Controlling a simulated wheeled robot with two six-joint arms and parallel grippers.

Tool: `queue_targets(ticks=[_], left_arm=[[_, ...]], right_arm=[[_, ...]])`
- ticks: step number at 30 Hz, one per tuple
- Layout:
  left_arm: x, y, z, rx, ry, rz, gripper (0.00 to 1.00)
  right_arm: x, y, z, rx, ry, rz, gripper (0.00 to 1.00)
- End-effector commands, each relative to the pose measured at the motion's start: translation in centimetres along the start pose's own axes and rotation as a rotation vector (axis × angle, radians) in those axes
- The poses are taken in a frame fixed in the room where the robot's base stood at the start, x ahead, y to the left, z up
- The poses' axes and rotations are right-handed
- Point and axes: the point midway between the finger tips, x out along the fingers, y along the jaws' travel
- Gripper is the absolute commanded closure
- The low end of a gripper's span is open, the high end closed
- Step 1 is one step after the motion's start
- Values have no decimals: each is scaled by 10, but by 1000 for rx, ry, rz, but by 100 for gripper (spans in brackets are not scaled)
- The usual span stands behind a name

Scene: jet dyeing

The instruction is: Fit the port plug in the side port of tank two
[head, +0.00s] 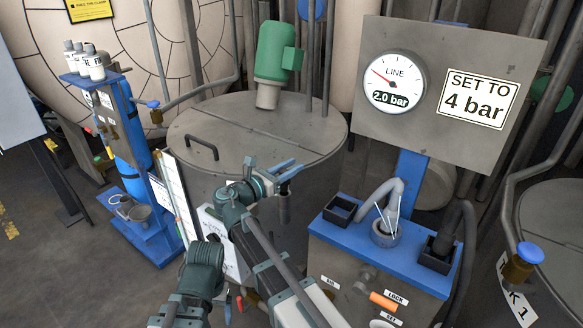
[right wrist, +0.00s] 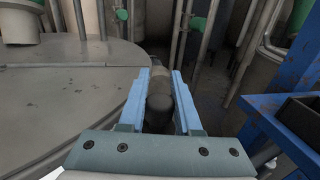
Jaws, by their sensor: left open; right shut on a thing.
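My right gripper (head: 291,168) is at the near right edge of the round-lidded tank (head: 245,135). In the right wrist view its blue fingers are shut on a dark, rounded plug (right wrist: 159,100), with a paler band at its far end. A short grey cylinder (head: 283,208) shows just below the gripper in the head view; I cannot tell whether it is the side port. No open port mouth is visible. The tank's number is not readable.
A blue-topped control box (head: 375,250) stands right of the gripper, with hoses and small black bins. Above it a panel (head: 450,85) carries a gauge (head: 393,82) at 2.0 bar and a "SET TO 4 bar" sign. A blue trolley (head: 150,225) stands left. Pipes rise behind the tank.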

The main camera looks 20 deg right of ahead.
Motion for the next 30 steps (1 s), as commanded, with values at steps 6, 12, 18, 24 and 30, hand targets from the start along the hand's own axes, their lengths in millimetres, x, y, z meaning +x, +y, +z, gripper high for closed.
queue_targets(ticks=[6, 12, 18, 24, 30], left_arm=[[0, 0, 0, 0, 0, 0, 20], [4, 0, 0, 0, 0, 0, 20], [9, 1, 0, 0, 0, 0, 20], [14, 1, -1, 0, 0, 0, 20], [18, 2, -1, 0, 0, 0, 20]], right_arm=[[0, 0, 0, 0, 0, 0, 100], [0, 0, -4, 0, 0, 0, 100], [0, 0, -9, 0, 0, 0, 100], [0, 0, -14, 0, 0, 0, 100], [0, 0, -18, 0, 0, 0, 100]])
